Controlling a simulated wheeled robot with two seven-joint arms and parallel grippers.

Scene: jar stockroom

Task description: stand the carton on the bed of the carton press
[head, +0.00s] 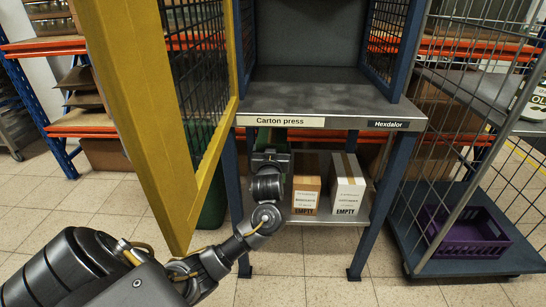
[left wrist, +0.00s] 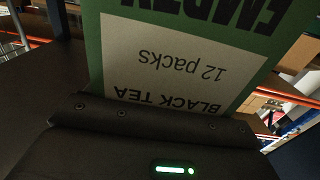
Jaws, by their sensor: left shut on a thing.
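The carton press (head: 282,121) has a grey metal bed (head: 325,97), which is bare. My left gripper (head: 270,153) is below the level of the bed's front edge, left of centre. It is shut on a green carton (head: 271,138), mostly hidden in the head view by the gripper and the front edge. In the left wrist view the green carton (left wrist: 262,75) fills the middle, with a pale label reading "BLACK TEA 12 packs" and "EMPTY", upside down in the picture. My right gripper is not in view.
The yellow mesh door (head: 150,110) of the press stands open at the left. A brown carton (head: 306,195) and a white carton (head: 346,188) stand on the lower shelf (head: 322,218). A mesh trolley (head: 400,240) with a purple crate (head: 465,232) is at the right.

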